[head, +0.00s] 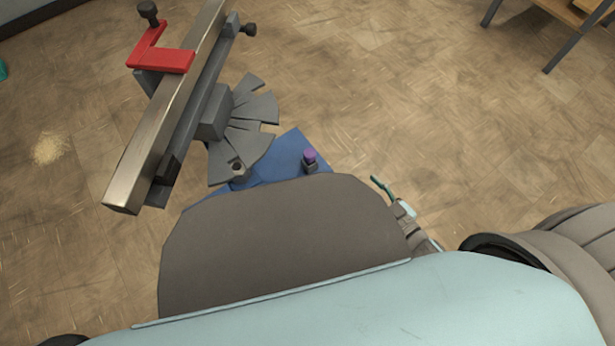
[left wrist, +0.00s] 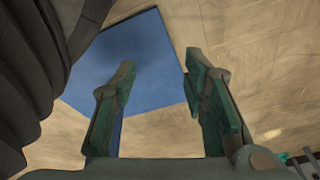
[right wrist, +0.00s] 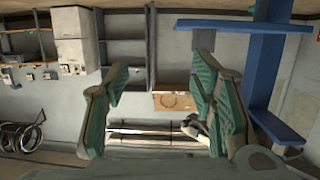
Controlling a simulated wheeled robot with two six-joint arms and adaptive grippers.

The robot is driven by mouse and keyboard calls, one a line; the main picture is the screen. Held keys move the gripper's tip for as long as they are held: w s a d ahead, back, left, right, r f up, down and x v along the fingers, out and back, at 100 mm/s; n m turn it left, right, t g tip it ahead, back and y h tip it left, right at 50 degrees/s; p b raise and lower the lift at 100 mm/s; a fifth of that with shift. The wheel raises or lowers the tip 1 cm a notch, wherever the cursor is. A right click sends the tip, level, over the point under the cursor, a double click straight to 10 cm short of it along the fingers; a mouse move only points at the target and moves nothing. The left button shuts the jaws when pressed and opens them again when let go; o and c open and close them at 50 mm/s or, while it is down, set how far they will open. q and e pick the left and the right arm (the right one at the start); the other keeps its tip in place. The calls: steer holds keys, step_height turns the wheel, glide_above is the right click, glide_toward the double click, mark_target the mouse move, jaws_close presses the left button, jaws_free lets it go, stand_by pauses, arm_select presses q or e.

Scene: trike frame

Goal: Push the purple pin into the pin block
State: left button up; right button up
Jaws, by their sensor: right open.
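The purple pin (head: 310,155) stands upright on top of a small dark pin block (head: 311,168) on the blue plate (head: 284,155) in the head view; how deep it sits I cannot tell. My right gripper (head: 384,190) shows partly, to the right of the block and apart from it. In the right wrist view its fingers (right wrist: 165,90) are spread with nothing between them. My left gripper (left wrist: 155,80) is open and empty in the left wrist view, with part of the blue plate beyond it. The head view does not show it.
A metal tube (head: 160,125) lies in a grey fixture with a red clamp (head: 160,55), beside a grey fan-shaped plate (head: 250,125), left of the block. A blue stand (right wrist: 262,65) shows at right in the right wrist view. Open floor (head: 440,120) lies right of the blue plate.

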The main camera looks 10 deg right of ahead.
mark_target(310, 153)
steer(key=w+a+r+n+y+b, duration=0.1)
steer(key=w+a+b, duration=0.1)
steer(key=w+a, duration=0.2)
steer(key=w+a+r+n+y+b, duration=0.1)
steer(key=w+a+y+b, duration=0.1)
steer(key=w+a, duration=0.2)
steer(key=w+a+r+n+y+b, duration=0.1)
steer(key=w+a+y+b, duration=0.1)
steer(key=w+a, duration=0.2)
steer(key=shift+w+b, duration=0.1)
steer(key=shift+b, duration=0.3)
steer(key=shift+w+a, duration=0.15)
steer(key=shift+w, duration=0.05)
arm_select(q)
steer(key=w+d+r, duration=0.1)
steer(key=w+r, duration=0.2)
steer(key=r, duration=0.3)
steer(key=shift+d+r+m, duration=0.3)
steer(key=shift+d+m, duration=0.05)
steer(key=shift+m, duration=0.05)
arm_select(e)
jaws_close()
steer(key=shift+r, duration=0.2)
